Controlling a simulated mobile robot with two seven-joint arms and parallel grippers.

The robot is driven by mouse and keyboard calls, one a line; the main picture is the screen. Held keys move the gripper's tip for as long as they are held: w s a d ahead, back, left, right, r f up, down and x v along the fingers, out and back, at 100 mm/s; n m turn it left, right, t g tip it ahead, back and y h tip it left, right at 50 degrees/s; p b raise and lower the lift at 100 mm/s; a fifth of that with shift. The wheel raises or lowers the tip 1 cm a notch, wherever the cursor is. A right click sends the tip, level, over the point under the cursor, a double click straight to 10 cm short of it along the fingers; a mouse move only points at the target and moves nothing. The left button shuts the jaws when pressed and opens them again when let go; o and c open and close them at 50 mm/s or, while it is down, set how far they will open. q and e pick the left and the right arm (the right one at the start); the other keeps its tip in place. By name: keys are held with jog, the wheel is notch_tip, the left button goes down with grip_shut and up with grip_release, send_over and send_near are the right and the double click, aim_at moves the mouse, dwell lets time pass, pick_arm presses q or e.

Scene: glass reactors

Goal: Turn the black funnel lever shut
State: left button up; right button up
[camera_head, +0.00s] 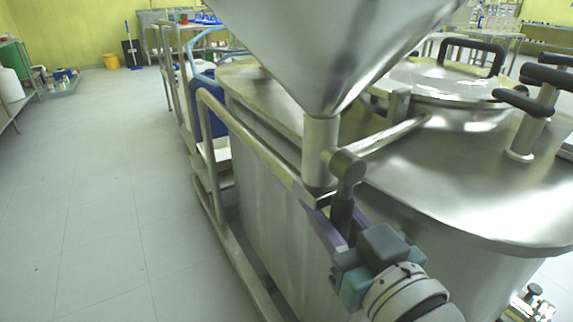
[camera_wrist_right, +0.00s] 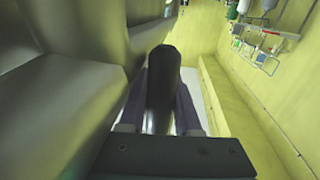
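The funnel (camera_head: 335,40) is a large steel cone at the top of the head view. Its neck (camera_head: 320,150) runs down to a valve with a round hub (camera_head: 346,166). The black funnel lever (camera_head: 342,214) hangs down from that hub. My right gripper (camera_head: 336,226) comes up from below, with purple fingers on either side of the lever. In the right wrist view, the lever (camera_wrist_right: 163,88) stands upright between the two fingers (camera_wrist_right: 163,108), which look closed against its sides. The lever's lower end is partly hidden by the gripper in the head view. My left gripper is not in view.
A steel reactor vessel (camera_head: 470,185) with a round hatch and black handles fills the right. A tubular rail (camera_head: 255,150) runs along its left side, close to my right arm. The tiled floor (camera_head: 100,200) at left is clear. A yellow wall (camera_wrist_right: 240,110) shows in the wrist view.

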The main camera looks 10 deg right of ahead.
grip_shut()
dwell(0.9)
